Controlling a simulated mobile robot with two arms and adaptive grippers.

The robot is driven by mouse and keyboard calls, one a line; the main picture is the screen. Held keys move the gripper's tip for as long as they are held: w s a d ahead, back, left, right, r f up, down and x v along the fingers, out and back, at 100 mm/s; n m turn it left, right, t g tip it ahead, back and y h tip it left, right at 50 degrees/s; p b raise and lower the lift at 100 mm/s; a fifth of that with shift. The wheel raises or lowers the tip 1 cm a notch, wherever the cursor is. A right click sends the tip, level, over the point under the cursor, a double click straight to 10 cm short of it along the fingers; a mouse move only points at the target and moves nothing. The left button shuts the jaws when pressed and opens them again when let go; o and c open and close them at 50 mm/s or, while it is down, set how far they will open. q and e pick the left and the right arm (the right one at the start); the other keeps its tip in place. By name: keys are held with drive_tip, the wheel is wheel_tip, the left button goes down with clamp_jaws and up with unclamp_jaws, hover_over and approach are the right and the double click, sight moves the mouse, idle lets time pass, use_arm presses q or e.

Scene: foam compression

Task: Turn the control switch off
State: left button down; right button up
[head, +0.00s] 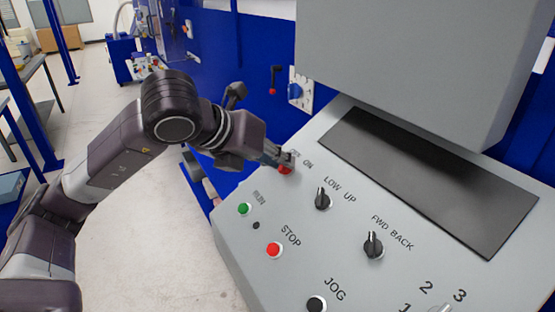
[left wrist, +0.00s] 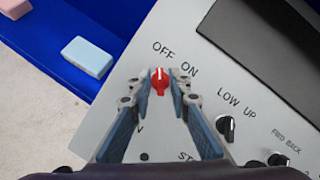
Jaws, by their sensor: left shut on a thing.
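The red control switch (left wrist: 160,83) sits on the grey sloped panel (left wrist: 205,135), just below the OFF and ON labels. In the left wrist view its white mark points up the picture, toward the OFF label. My left gripper (left wrist: 162,86) has one finger on each side of the switch and is shut on it. In the head view the switch (head: 285,169) is partly hidden by the fingertips of my left gripper (head: 282,160). My right gripper is not in view.
Black LOW/UP (head: 323,199) and FWD/BACK (head: 373,245) knobs sit to the right on the panel. A green RUN button (head: 244,208) and a red STOP button (head: 274,250) are below. A grey box (head: 420,60) overhangs the panel's dark plate (head: 430,175).

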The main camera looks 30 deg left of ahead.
use_arm(q)
drive_tip(key=shift+n, duration=0.4)
drive_tip(key=c, duration=2.1)
unclamp_jaws()
drive_tip(key=shift+w, duration=0.1)
drive_tip(key=shift+r, duration=0.15)
drive_tip(key=v, duration=1.1)
drive_tip(key=shift+s+r, duration=0.2)
drive_tip(key=shift+s, duration=0.15)
drive_tip(key=shift+d+r, duration=0.1)
